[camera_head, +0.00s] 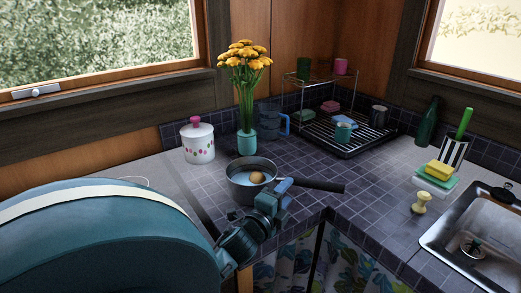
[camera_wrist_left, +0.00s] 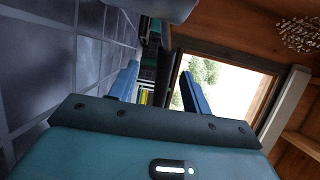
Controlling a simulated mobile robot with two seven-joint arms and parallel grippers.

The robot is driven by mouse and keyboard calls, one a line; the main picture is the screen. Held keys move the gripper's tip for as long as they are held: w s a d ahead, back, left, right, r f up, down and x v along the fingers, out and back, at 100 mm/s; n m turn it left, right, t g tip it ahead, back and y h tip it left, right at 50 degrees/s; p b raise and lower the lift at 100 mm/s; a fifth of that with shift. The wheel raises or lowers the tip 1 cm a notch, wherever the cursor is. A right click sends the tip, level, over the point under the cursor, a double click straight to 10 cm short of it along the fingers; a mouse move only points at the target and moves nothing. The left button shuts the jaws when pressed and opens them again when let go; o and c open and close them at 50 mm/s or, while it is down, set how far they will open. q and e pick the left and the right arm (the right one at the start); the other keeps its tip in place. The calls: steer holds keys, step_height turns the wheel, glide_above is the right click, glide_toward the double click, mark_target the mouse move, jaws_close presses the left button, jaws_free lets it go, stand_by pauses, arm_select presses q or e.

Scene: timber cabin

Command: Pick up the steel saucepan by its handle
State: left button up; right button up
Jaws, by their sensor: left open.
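The steel saucepan (camera_head: 236,192) stands on the dark tiled counter, with a round brown item (camera_head: 257,177) inside. Its dark handle (camera_head: 322,186) points right. My left gripper (camera_head: 284,187) is at the front right of the pan, by the pan end of the handle. In the left wrist view my left gripper (camera_wrist_left: 161,84) has its two blue fingers apart. A dark bar that looks like the handle (camera_wrist_left: 163,72) shows between them, and a grey rounded edge of the saucepan (camera_wrist_left: 155,8) is at the top. I cannot tell whether the fingers touch the handle. My right gripper is not in view.
A dish rack (camera_head: 350,148) is at the back right. The sink (camera_head: 475,240) is at right. Tiles right of the handle are clear.

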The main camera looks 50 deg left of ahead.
mark_target(296, 180)
arm_select(q)
steer(key=x, duration=0.3)
steer(key=p+x, duration=0.1)
steer(key=x, duration=0.1)
steer(key=shift+r, duration=0.4)
steer(key=shift+w+a, duration=0.1)
steer(key=shift+w, duration=0.25)
jaws_close()
steer(key=shift+r, duration=0.1)
